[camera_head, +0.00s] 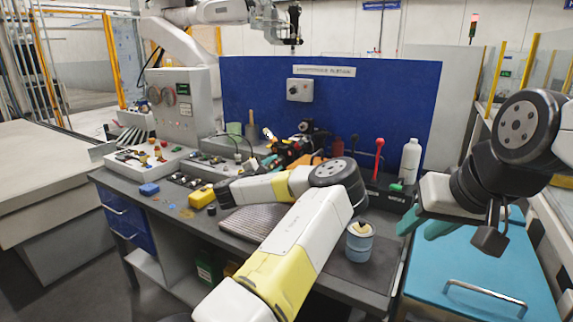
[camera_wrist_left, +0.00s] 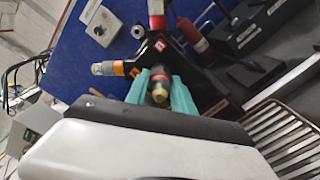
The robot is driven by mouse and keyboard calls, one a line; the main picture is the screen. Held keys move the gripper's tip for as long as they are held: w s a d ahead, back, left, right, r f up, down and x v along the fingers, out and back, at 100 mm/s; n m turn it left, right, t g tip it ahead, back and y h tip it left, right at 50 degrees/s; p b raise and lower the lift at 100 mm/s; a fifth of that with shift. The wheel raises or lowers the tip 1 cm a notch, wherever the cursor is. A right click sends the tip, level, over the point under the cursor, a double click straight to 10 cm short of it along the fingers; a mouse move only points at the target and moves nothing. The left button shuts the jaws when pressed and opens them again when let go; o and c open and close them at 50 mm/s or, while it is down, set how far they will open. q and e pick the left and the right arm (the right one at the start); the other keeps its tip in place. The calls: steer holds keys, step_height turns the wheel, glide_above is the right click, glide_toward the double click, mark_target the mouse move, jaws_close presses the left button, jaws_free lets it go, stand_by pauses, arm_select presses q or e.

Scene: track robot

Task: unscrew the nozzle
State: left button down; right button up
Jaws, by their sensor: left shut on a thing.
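In the left wrist view, the two teal fingers of my left gripper (camera_wrist_left: 160,92) are closed around a dark nozzle (camera_wrist_left: 158,94) with a pale yellowish tip. The nozzle sits at a black holder (camera_wrist_left: 165,48) that carries other nozzles, one with an orange ring (camera_wrist_left: 108,68) and one with a red band (camera_wrist_left: 156,8). In the head view, my left gripper (camera_head: 270,162) is at the tool cluster, partly hidden by my forearm. My right gripper (camera_head: 422,229) hangs over the right side of the bench, its teal fingers apart and empty.
A blue panel (camera_head: 390,85) stands behind the bench. A blue-grey can (camera_head: 360,243), a white bottle (camera_head: 410,160) and a red-topped lever (camera_head: 379,146) are to the right. A yellow block (camera_head: 201,196) and a blue block (camera_head: 149,189) lie left. A teal cabinet (camera_head: 480,275) stands at right.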

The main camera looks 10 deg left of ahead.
arm_select(q)
steer(key=n, duration=0.2)
steer(key=shift+r+n, duration=0.1)
steer(key=shift+n, duration=0.3)
steer(key=n, duration=0.4)
steer(key=shift+a+n, duration=0.1)
steer(key=shift+n, duration=1.1)
steer(key=n, duration=0.2)
steer(key=shift+n, duration=0.4)
steer(key=n, duration=0.9)
steer(key=shift+n, duration=0.3)
steer(key=n, duration=0.2)
steer(key=shift+n, duration=0.3)
